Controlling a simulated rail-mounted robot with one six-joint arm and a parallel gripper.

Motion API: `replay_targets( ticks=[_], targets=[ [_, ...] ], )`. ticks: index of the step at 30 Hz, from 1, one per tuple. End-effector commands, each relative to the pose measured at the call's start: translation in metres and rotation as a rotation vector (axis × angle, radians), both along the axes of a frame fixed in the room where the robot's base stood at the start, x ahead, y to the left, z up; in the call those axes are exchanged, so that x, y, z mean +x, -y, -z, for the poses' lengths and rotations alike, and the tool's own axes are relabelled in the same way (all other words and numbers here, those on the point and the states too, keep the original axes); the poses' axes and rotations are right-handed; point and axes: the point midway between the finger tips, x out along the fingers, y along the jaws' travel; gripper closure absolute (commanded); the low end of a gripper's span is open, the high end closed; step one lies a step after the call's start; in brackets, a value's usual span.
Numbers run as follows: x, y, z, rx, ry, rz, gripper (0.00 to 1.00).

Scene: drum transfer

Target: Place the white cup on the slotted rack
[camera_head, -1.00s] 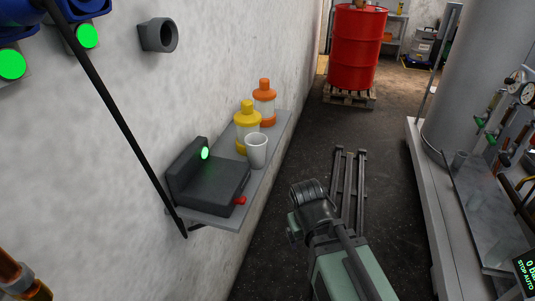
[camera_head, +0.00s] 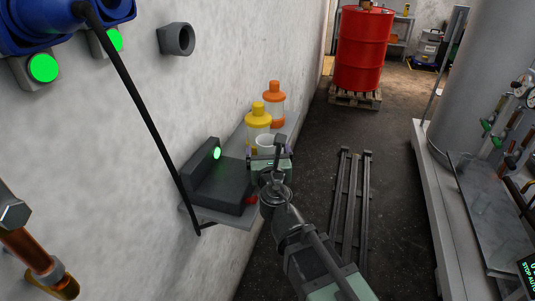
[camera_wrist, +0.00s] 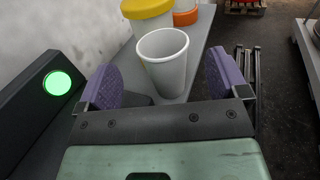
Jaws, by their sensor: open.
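The white cup (camera_head: 265,143) stands upright on the grey wall shelf, partly hidden behind my gripper in the head view. In the wrist view the white cup (camera_wrist: 165,62) is empty and sits ahead of my gripper (camera_wrist: 162,83), between the lines of its two purple-padded fingers. The fingers are wide apart, with a visible gap on each side of the cup. In the head view my gripper (camera_head: 270,155) is at the shelf's front, beside the cup. I cannot make out a slotted rack for certain in either view.
A yellow-lidded bottle (camera_head: 257,120) and an orange-lidded bottle (camera_head: 274,105) stand behind the cup. A dark device with a green light (camera_head: 216,153) fills the shelf's near end. A metal plate-like bench (camera_head: 488,200) is at right; a red drum (camera_head: 364,50) stands on a pallet beyond.

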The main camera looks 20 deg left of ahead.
Motion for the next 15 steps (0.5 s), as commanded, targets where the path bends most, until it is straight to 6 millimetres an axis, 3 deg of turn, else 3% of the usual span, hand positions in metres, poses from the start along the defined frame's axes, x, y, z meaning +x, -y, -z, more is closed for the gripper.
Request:
replay_targets(
  ticks=[1, 8, 15],
  targets=[
    [0.009, -0.004, 0.0, 0.001, 0.0, 0.002, 0.08],
    [0.02, -0.008, 0.002, 0.002, -0.001, 0.002, 0.08],
    [0.059, -0.023, 0.004, 0.002, -0.001, 0.002, 0.08]
  ],
)
